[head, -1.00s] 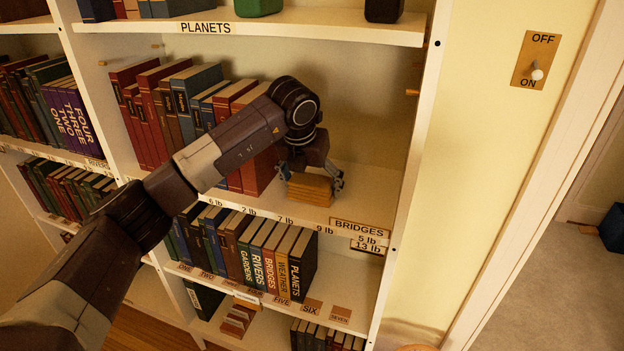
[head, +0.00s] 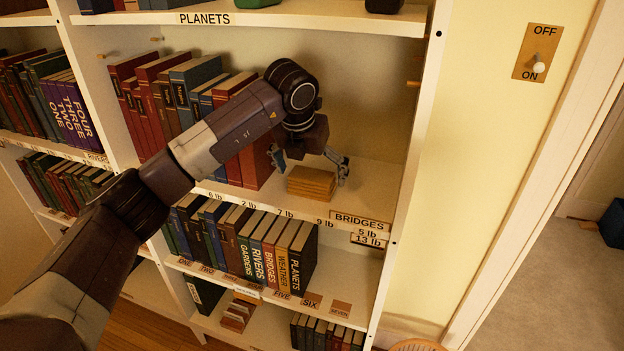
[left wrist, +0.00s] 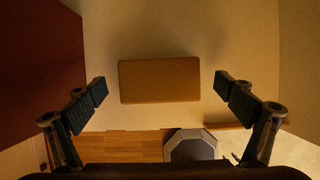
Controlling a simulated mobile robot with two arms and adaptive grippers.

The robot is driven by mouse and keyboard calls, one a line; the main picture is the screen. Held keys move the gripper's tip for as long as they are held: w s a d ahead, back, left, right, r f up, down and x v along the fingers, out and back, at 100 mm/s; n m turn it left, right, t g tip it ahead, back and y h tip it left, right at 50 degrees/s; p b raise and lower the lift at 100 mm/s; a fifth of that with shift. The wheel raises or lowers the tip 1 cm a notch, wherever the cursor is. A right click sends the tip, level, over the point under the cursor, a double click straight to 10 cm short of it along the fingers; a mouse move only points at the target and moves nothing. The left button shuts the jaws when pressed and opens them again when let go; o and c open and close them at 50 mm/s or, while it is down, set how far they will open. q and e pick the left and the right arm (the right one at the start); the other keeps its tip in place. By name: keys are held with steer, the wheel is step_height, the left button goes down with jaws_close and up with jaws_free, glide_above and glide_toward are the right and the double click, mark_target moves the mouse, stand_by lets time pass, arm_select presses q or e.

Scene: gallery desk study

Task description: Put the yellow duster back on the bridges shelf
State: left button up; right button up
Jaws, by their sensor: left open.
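The yellow duster (head: 311,183), a tan-yellow block, lies flat on the shelf with the BRIDGES label (head: 361,220), to the right of a row of books. It also shows in the left wrist view (left wrist: 160,81), between and beyond the fingers. My left gripper (head: 311,167) is above the duster with its fingers spread wide to either side. In the left wrist view, clear gaps separate both fingers from the duster. My right gripper is in neither view.
Red and blue books (head: 185,105) stand just left of my left gripper. The PLANETS shelf (head: 300,20) is overhead, and the bookcase's white side post (head: 412,150) is on the right. Bare shelf lies right of the duster. A light switch (head: 537,53) is on the wall.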

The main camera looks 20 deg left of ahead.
arm_select(q)
steer(key=b+v, duration=0.2)
steer(key=v, duration=0.8)
steer(key=shift+s+d, duration=0.1)
steer(key=shift+s, duration=0.1)
